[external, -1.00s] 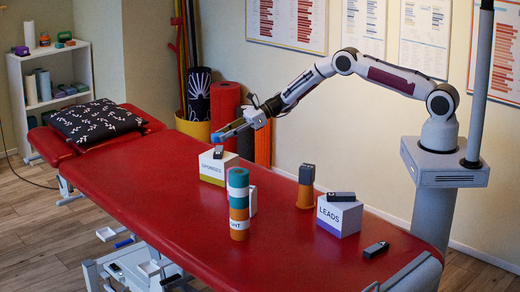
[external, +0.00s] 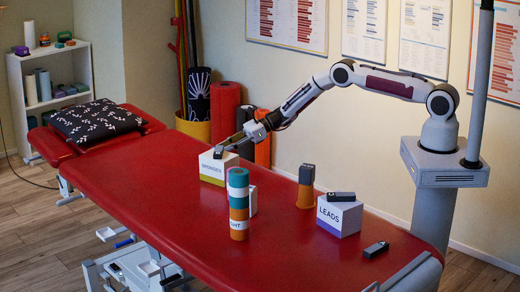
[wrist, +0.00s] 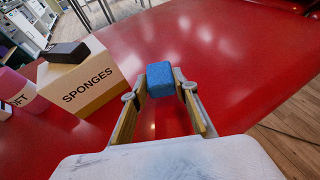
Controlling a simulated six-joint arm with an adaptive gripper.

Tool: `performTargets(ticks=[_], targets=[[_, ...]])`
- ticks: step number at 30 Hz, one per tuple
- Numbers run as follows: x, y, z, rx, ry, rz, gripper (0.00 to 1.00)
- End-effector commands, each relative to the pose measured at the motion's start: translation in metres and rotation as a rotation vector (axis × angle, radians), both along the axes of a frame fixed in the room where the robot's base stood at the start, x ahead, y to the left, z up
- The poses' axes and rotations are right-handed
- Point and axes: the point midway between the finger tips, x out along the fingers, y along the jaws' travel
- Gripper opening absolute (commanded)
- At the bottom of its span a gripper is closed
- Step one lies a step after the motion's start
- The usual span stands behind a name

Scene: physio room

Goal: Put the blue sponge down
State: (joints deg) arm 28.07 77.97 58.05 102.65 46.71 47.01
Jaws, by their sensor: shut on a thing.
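The blue sponge (wrist: 162,76) is between the fingertips of my gripper (wrist: 162,88) in the wrist view. My gripper is shut on it, over the red table. In the external view my gripper (external: 236,140) reaches down behind the white box labelled SPONGES (external: 212,170), and the sponge is hidden there. The same SPONGES box (wrist: 80,78) stands left of the sponge in the wrist view, apart from it. I cannot tell whether the sponge touches the table.
A dark block (external: 218,152) lies on the SPONGES box. The red table (external: 150,170) is clear at left.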

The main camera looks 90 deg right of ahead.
Motion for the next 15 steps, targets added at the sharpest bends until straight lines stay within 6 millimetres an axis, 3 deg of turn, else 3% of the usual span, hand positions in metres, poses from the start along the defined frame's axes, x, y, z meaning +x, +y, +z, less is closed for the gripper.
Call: performTargets(ticks=[9,15], targets=[[0.000,0.000,-0.028,0.000,0.001,0.000,0.20],[0.000,0.000,-0.032,0.000,0.000,0.000,0.20]])
